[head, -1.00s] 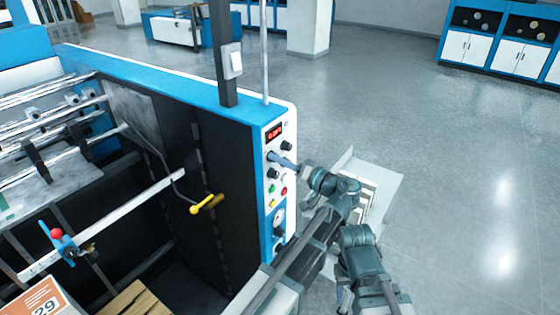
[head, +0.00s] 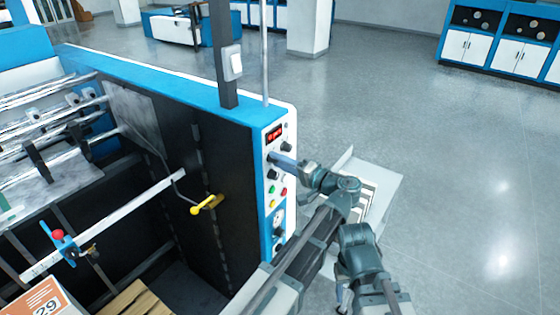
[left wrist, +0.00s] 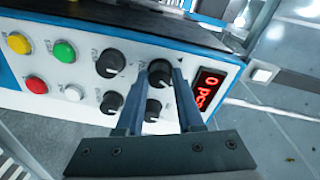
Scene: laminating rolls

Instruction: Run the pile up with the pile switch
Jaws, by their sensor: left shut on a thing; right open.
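The machine's white control panel (head: 277,200) faces right in the head view, with several black knobs and coloured buttons. My left gripper (head: 276,159) is at its upper part, below the red display. In the left wrist view my left gripper (left wrist: 160,78) has its fingertips on both sides of a black knob (left wrist: 160,72), beside the display (left wrist: 207,90), and is shut on it. Labels are too small to tell which switch it is. My right gripper (head: 345,297) hangs low, open and empty.
A yellow crank handle (head: 206,203) sticks out of the machine's dark side. A dark post with a white switch box (head: 233,63) rises above the panel. A white tray-like part (head: 385,195) lies behind my arms. The floor on the right is clear.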

